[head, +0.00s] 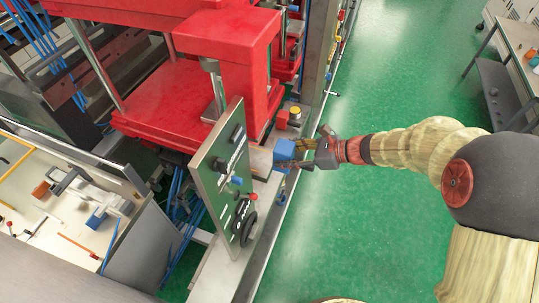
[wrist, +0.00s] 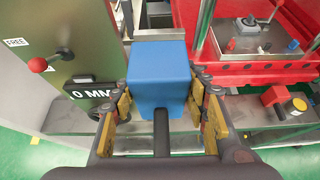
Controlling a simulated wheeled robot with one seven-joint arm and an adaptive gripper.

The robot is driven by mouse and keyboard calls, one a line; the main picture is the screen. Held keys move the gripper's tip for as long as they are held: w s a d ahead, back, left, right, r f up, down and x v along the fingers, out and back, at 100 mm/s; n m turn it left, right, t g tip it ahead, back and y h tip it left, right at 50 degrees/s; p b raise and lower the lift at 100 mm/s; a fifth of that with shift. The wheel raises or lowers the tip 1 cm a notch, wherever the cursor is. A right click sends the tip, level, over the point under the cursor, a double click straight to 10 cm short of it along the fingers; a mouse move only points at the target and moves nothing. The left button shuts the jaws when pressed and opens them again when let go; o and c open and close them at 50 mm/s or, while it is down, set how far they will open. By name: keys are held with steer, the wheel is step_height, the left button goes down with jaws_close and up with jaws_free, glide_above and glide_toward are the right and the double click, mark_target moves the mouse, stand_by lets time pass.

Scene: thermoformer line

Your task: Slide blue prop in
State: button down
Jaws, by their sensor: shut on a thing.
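The blue prop (head: 284,150) is a blocky piece at the end of my arm, beside the metal ledge of the red press. In the wrist view the blue prop (wrist: 158,72) stands in the middle, with a dark bar (wrist: 161,130) running from it toward the camera. My gripper (head: 306,153) is shut on the prop; its yellow-padded fingers (wrist: 160,105) lie on both sides of it. A grey metal bar (wrist: 158,35) shows just behind the prop's top. Whether the prop touches the ledge or press is hidden.
A control panel (head: 222,165) stands close left of the prop, with a red-knobbed lever (wrist: 38,65) marked FREE and a "0 MM" label (wrist: 92,93). The red press (head: 185,105) rises behind. A yellow-capped button box (wrist: 298,104) is at right. Green floor (head: 370,210) is clear.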

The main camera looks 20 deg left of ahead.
steer(key=shift+s+d+r+p, duration=0.1)
steer(key=shift+d+p, duration=0.05)
steer(key=shift+d, duration=1.15)
steer(key=shift+s+d+p, duration=0.1)
steer(key=shift+d+p, duration=0.05)
steer(key=shift+d, duration=1.15)
